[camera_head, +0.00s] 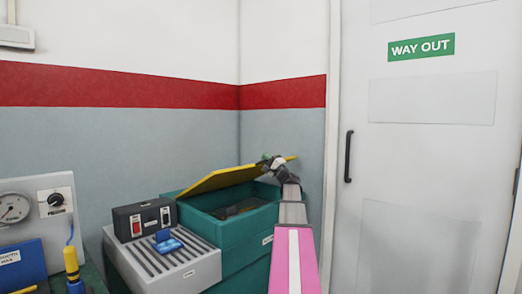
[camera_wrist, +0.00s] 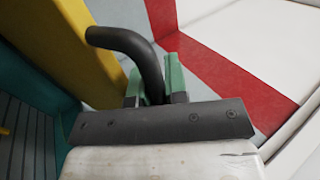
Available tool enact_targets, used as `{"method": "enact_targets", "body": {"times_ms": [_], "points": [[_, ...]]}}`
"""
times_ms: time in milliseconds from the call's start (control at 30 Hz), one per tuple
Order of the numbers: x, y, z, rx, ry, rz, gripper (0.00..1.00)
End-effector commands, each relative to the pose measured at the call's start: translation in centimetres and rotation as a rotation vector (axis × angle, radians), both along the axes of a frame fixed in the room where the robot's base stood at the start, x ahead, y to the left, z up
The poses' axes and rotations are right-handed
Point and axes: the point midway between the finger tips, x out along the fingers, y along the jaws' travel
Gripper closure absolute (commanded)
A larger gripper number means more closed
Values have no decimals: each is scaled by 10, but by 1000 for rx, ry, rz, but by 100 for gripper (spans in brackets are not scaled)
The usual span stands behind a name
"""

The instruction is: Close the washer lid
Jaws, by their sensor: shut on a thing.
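The washer is a teal box (camera_head: 240,236) with a dark inside, seen in the camera_head view. Its yellow lid (camera_head: 222,178) is raised at a shallow tilt above the opening, which shows below it. In the camera_wrist view the lid is the yellow panel (camera_wrist: 80,45) at upper left. A bent black handle (camera_wrist: 125,40) stands out beside it. My gripper (camera_wrist: 155,85) has its green fingers shut on this handle. In the camera_head view my gripper (camera_head: 267,162) is at the lid's right part, and the handle is too small to make out.
Left of the washer stands a grey slatted unit (camera_head: 180,268) with a black switch box (camera_head: 145,218) and a blue item (camera_head: 166,241). A gauge panel (camera_head: 35,210) is at far left. A white door (camera_head: 425,150) is to the right; walls stand close behind the washer.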

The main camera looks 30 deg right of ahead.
Motion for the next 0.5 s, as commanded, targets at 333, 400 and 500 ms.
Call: {"method": "enact_targets", "body": {"times_ms": [333, 400, 500], "points": [[-42, -14, -71, 8, -9, -4, 100], [-48, -16, -89, 8, -8, -4, 100], [-55, -19, -114, 8, -8, -4, 100]]}}
